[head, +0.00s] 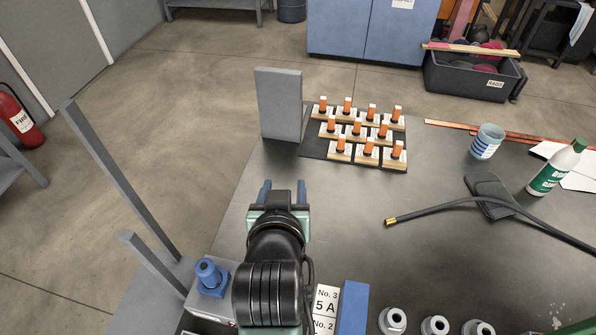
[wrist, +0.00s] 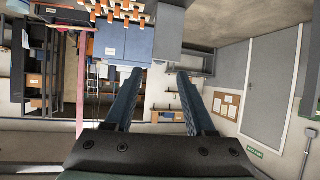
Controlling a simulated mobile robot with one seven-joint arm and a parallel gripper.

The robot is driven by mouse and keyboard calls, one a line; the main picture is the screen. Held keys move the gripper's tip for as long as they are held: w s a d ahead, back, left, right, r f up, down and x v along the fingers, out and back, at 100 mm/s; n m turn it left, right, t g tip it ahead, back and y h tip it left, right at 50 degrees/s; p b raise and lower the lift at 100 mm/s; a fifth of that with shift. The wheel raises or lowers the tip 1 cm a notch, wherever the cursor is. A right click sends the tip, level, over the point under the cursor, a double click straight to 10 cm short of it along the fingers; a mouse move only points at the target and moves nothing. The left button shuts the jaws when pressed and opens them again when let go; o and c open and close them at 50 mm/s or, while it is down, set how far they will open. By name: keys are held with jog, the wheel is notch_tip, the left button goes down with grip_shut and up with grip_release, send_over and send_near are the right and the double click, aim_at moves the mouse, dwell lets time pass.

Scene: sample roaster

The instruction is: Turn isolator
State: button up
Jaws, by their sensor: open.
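A blue knob (head: 210,275) stands on a grey box at the table's lower left; it looks like the isolator, but no label on it can be read. My gripper (head: 283,190) is above the dark table, to the right of and beyond the knob, pointing away from it. Its two blue fingers are apart with nothing between them. In the wrist view the open fingers (wrist: 156,74) frame the distant room, and the blue knob does not show there.
Several orange-topped blocks (head: 358,131) stand on a dark mat beside an upright grey panel (head: 281,104). Grey posts (head: 122,182) rise left of the knob. A blue block (head: 352,307) stands near the front.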

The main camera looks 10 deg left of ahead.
jog(key=shift+w+a+r+m+t, duration=0.1)
jog(key=shift+w+r+m+t, duration=0.05)
jog(key=shift+r, duration=0.35)
jog(key=shift+w+a+r+m+t, duration=0.1)
jog(key=shift+w+r+m+t, duration=0.05)
jog(key=shift+r, duration=0.3)
